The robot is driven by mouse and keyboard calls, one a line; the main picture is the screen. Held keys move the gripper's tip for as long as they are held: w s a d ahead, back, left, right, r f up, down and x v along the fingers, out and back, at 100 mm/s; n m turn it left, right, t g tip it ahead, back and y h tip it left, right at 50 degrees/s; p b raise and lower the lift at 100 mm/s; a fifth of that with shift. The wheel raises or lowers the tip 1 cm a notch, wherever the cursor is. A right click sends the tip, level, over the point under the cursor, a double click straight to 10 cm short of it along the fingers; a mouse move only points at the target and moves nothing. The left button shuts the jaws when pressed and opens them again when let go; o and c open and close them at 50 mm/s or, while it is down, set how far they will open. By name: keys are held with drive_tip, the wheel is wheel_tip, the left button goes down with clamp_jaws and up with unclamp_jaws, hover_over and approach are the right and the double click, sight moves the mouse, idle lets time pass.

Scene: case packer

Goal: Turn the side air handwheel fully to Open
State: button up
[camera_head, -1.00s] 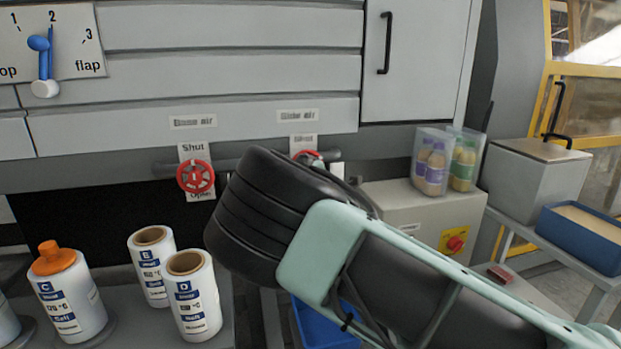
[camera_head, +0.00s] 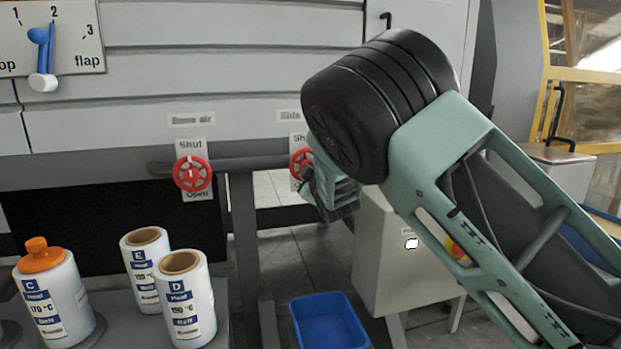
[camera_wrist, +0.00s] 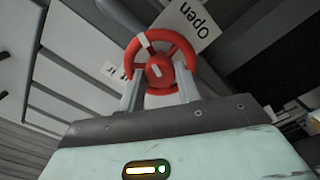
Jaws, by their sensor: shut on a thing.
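The side air handwheel (camera_head: 300,162) is a small red wheel on the grey pipe, under a partly hidden label that begins "Side" (camera_head: 289,115). My arm covers its right part in the head view. In the wrist view the red handwheel (camera_wrist: 160,62) fills the upper middle, with a pale mark on its upper left rim. An "Open" plate (camera_wrist: 190,22) shows behind it. My gripper (camera_wrist: 160,95) has its two fingers at the wheel's near rim, one on each side, and is shut on it. In the head view my gripper (camera_head: 325,180) is seen from the side.
A second red handwheel (camera_head: 192,173) with "Shut" above and "Open" below sits to the left. A blue bin (camera_head: 328,322) is on the floor. A pale cabinet (camera_head: 385,250) stands close behind my arm.

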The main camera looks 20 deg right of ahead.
drive_tip(key=shift+f+m+b, duration=0.2)
drive_tip(key=shift+m+b, duration=4.9)
drive_tip(key=shift+m, duration=1.7)
drive_tip(key=shift+a, duration=0.1)
drive_tip(key=o, duration=1)
drive_tip(key=shift+c, duration=0.2)
drive_tip(key=shift+r, duration=0.1)
